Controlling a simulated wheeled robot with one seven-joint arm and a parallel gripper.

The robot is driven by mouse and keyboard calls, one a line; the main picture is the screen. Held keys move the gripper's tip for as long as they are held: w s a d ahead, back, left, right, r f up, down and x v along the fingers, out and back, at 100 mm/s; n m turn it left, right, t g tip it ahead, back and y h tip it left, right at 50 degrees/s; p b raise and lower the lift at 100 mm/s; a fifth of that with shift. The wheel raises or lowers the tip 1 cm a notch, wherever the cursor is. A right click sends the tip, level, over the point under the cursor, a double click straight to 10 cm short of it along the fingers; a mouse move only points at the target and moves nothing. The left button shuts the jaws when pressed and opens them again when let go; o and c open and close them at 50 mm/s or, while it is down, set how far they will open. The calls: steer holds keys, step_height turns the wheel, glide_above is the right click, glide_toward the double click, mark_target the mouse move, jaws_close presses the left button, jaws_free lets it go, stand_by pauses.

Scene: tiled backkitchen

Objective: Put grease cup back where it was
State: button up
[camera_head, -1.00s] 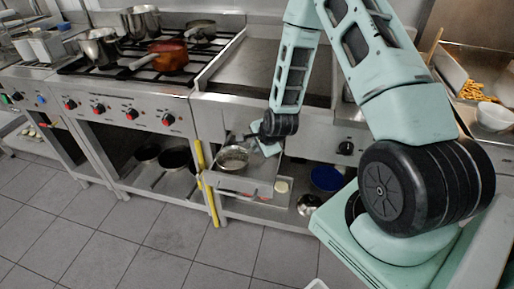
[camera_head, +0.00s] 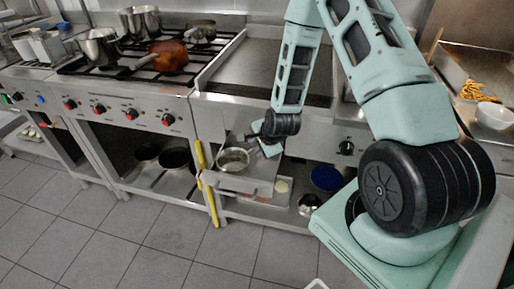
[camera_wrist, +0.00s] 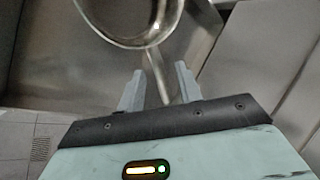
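A round metal cup with a long handle, which I take as the grease cup (camera_head: 233,159), is in front of the griddle's lower front, over a pulled-out metal tray or drawer (camera_head: 238,186). In the wrist view the grease cup (camera_wrist: 135,38) is at the top, and its handle runs down toward me between my fingers. My gripper (camera_wrist: 160,84) is open, its fingers apart on either side of the handle with gaps visible. In the head view my gripper (camera_head: 250,137) is small and partly hidden by my wrist, beside the cup.
A yellow upright bar (camera_head: 206,182) stands just left of the tray. A blue round dish (camera_head: 326,178) and a small metal bowl (camera_head: 309,204) sit on the lower shelf to the right. A stove (camera_head: 130,95) with pots is at left. The tiled floor in front is clear.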

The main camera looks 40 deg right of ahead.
steer(key=d+p+v, duration=0.1)
steer(key=p+v, duration=0.3)
steer(key=v, duration=0.7)
steer(key=s+a+r+n+g+y, duration=0.1)
steer(key=a+r+n, duration=0.3)
steer(key=a+n, duration=0.3)
steer(key=s+a+r+n+g+y, duration=0.2)
steer(key=a+r+n, duration=0.25)
steer(key=a, duration=0.55)
steer(key=s+a+r+n+g, duration=0.1)
steer(key=s+a+r+n, duration=0.2)
steer(key=s+n, duration=0.2)
steer(key=s+a+r+n+g+h, duration=0.1)
steer(key=s+a+r+n, duration=0.2)
steer(key=s+r+n, duration=0.1)
steer(key=s+a+r+n+g, duration=0.1)
steer(key=s+a+r+n, duration=0.2)
steer(key=s+n, duration=0.3)
steer(key=s, duration=0.2)
steer(key=shift+s+a+r+g+h, duration=0.25)
steer(key=shift+a+r+g+h, duration=0.05)
steer(key=shift+a+r+h, duration=0.1)
steer(key=shift+f, duration=0.1)
